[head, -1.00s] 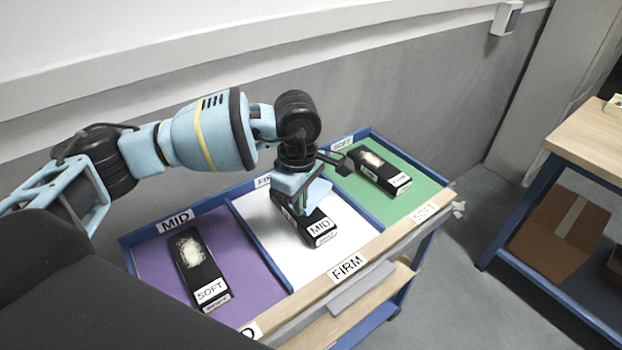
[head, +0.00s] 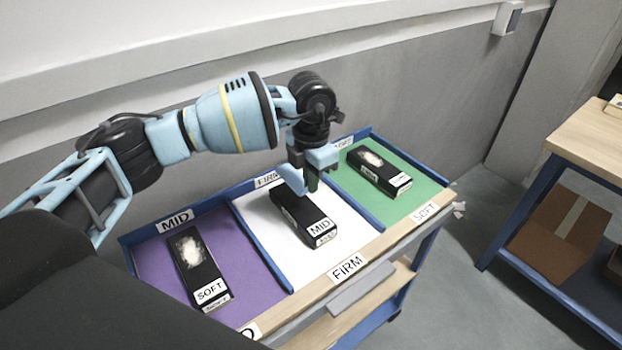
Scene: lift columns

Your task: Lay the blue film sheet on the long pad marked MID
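The black long pad with a white MID label (head: 296,213) lies in the white middle compartment. The fingers partly hide the pad's far end. My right gripper is not in view.
A black pad marked SOFT (head: 191,263) lies in the purple compartment and another black pad (head: 388,180) in the green one. Blue dividers and rims edge the tray (head: 262,245). A wooden table (head: 590,135) with a cardboard box (head: 560,235) below stands right.

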